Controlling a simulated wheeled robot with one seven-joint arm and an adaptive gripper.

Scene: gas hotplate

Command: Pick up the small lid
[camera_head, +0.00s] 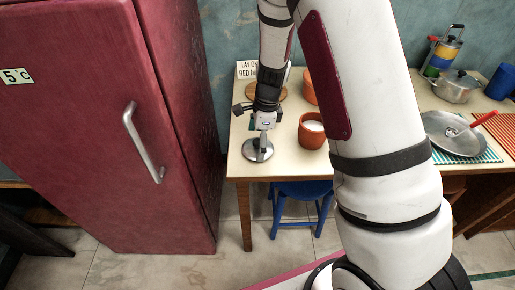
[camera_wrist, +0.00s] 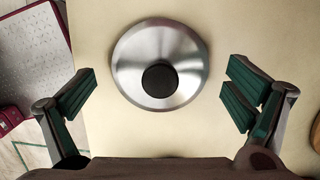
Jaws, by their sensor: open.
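The small lid (camera_wrist: 188,60) is a round, shiny metal disc with a black knob (camera_wrist: 160,80) at its centre. It lies knob up on the pale table, and in the head view the lid (camera_head: 257,154) is near the table's front left part. My gripper (camera_head: 263,133) points down just above it. In the wrist view my gripper (camera_wrist: 163,98) is open, with one green-padded finger on each side of the lid and visible space between each finger and the rim. The fingers hold nothing. In the head view the fingertips are small and partly hide the knob.
An orange pot with white contents (camera_head: 312,131) stands on the table (camera_head: 240,172) right of the lid. A sign (camera_head: 247,69) and a wooden round board (camera_head: 254,90) are behind. A red fridge (camera_head: 110,120) stands close on the left.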

